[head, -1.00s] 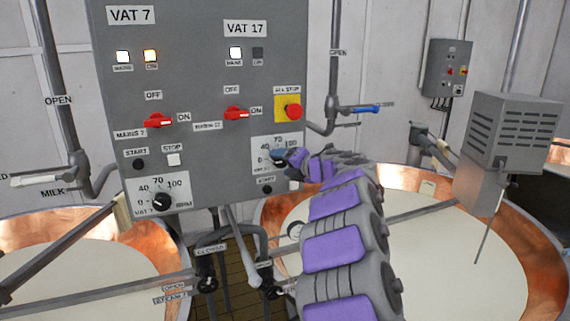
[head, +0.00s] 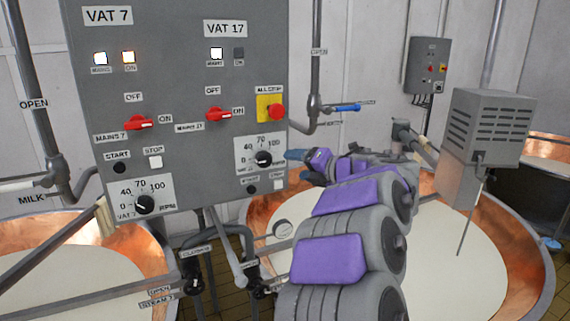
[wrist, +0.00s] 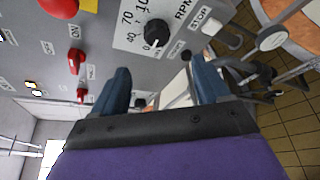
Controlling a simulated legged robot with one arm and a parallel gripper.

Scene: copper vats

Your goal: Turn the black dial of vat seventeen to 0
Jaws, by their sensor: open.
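The black dial of vat seventeen (head: 263,158) sits on a white scale plate low on the right of the grey panel. It also shows in the wrist view (wrist: 157,32), where its white mark appears to lie at or near 0. My gripper (head: 297,155) is just right of the dial, apart from it. In the wrist view my gripper (wrist: 160,80) has two blue fingers spread wide with nothing between them. The dial is beyond the fingertips. The VAT 17 label (head: 225,28) is above, on the same panel column.
The vat 7 dial (head: 145,204) is at the panel's lower left. A red stop button (head: 277,112) sits above the vat seventeen dial, with a red switch (head: 219,115) to its left. Copper vats (head: 530,255) stand below. A blue-handled valve (head: 347,107) is right of the panel.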

